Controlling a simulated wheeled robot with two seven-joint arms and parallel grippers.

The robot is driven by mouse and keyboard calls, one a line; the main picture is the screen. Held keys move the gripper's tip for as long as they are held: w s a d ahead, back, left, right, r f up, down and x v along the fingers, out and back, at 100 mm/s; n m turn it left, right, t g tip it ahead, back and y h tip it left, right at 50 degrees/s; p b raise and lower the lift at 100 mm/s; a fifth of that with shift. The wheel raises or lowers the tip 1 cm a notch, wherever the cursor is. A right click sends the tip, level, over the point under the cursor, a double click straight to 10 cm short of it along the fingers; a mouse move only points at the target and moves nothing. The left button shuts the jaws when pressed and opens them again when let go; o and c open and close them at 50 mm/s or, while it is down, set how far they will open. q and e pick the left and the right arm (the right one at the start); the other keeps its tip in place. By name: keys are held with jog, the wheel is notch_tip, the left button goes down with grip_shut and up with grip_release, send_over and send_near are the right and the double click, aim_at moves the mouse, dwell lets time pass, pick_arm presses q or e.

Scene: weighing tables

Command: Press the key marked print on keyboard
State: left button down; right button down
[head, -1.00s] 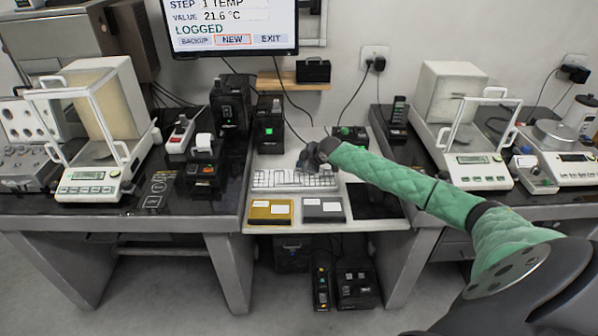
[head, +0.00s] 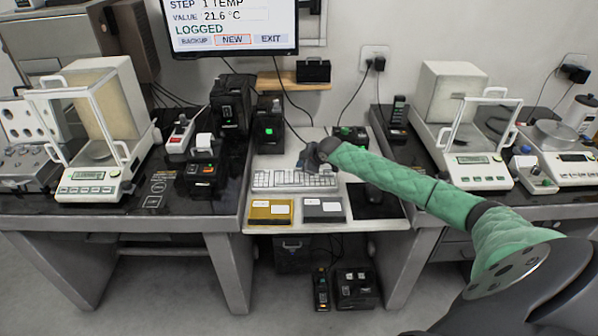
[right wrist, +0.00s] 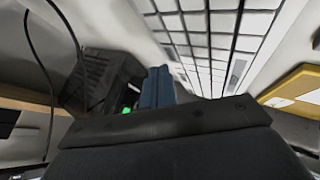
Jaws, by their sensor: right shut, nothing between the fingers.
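The white keyboard (head: 285,181) lies on the light middle table, and its key labels are too small to read in the head view. My right gripper (head: 306,160) is shut and empty, just above the keyboard's back edge, right of its middle. In the right wrist view the shut blue-grey fingers (right wrist: 157,88) show beside the keyboard's rows of keys (right wrist: 205,40). I cannot tell whether the fingertips touch anything. The screen (head: 232,25) above reads STEP 1 TEMP, VALUE 21.6 °C, LOGGED, with NEW outlined. My left gripper is not in view.
A gold box (head: 270,211) and a grey box (head: 324,210) lie in front of the keyboard. A black device with a green light (head: 269,122) stands behind. Balances stand on both side tables.

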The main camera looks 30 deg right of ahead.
jog(key=shift+f, duration=0.5)
dwell(0.6)
jog(key=shift+f, duration=0.3)
dwell(0.5)
jog(key=shift+r, duration=0.15)
jog(key=shift+r+p, duration=0.7)
jog(key=shift+r+p, duration=1.75)
jog(key=shift+r, duration=0.7)
